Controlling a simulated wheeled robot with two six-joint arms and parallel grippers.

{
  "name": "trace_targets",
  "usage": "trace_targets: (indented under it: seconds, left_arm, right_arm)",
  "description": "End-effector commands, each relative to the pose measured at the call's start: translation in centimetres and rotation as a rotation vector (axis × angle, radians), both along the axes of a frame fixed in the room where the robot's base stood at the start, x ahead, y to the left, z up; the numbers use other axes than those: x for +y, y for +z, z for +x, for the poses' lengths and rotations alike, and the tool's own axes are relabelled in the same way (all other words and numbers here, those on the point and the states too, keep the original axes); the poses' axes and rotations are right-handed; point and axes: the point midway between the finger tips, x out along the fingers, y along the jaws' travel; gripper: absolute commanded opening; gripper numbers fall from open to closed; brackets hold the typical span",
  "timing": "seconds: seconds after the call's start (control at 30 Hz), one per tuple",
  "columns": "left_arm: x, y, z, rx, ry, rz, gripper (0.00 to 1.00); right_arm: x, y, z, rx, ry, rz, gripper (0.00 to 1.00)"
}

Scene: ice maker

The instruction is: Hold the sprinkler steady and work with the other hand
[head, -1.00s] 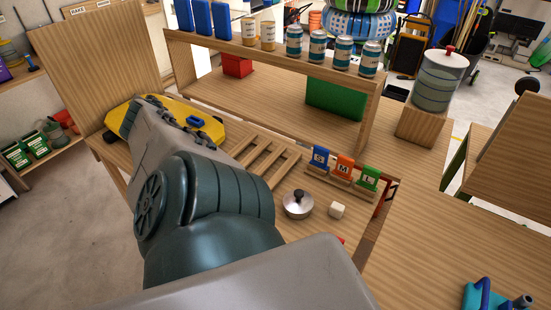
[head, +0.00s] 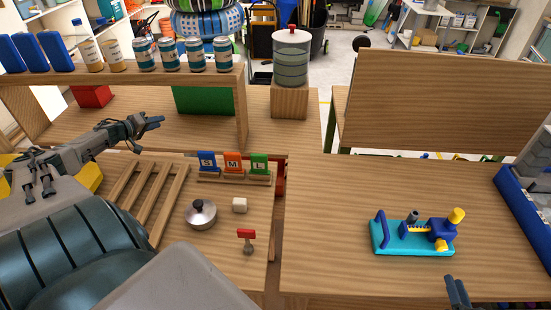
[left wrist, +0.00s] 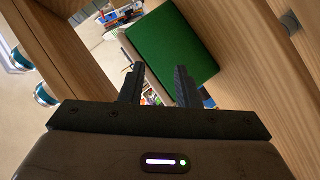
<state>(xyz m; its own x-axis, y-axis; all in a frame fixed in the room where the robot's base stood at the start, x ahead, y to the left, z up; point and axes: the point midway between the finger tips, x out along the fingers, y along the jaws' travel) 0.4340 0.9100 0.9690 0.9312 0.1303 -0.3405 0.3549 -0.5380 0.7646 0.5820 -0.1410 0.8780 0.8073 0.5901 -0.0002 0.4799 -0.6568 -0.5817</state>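The sprinkler (head: 415,236) stands on the right-hand table in the head view. It has a teal base, a blue handle at its left end, a grey knob, and a blue and yellow part at its right end. My left gripper (head: 152,123) is far to its left, in front of the shelf. In the left wrist view its fingers (left wrist: 159,86) are apart with nothing between them. Only the dark tip of my right gripper (head: 458,292) shows at the bottom edge, in front of the sprinkler and apart from it; its opening is unclear.
A blue bin (head: 522,213) is at right. Table around the sprinkler is clear.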

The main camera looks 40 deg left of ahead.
Motion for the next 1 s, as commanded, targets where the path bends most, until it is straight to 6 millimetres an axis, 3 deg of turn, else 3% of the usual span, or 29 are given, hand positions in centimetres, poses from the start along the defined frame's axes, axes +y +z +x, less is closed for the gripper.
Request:
trace_targets:
  seconds: [0.1, 0.37, 0.63, 0.73, 1.0]
  left_arm:
    - [-5.7, 0.9, 4.8, -0.1, -0.115, -0.134, 0.29]
    - [-18.8, 0.6, 13.5, -0.295, -0.26, -0.306, 0.29]
    - [-32.1, 4.3, 22.0, -0.51, -0.33, -0.428, 0.29]
    - [-34.9, 4.3, 25.2, -0.539, -0.236, -0.456, 0.29]
    - [-39.6, 0.3, 31.7, -0.425, 0.105, -0.506, 0.29]
  right_arm:
    - [0.0, 0.0, 0.0, 0.0, 0.0, 0.0, 0.36]
    - [0.0, 0.0, 0.0, 0.0, 0.0, 0.0, 0.36]
    - [0.0, 0.0, 0.0, 0.0, 0.0, 0.0, 0.36]
    - [0.0, 0.0, 0.0, 0.0, 0.0, 0.0, 0.36]
    - [0.0, 0.0, 0.0, 0.0, 0.0, 0.0, 0.36]
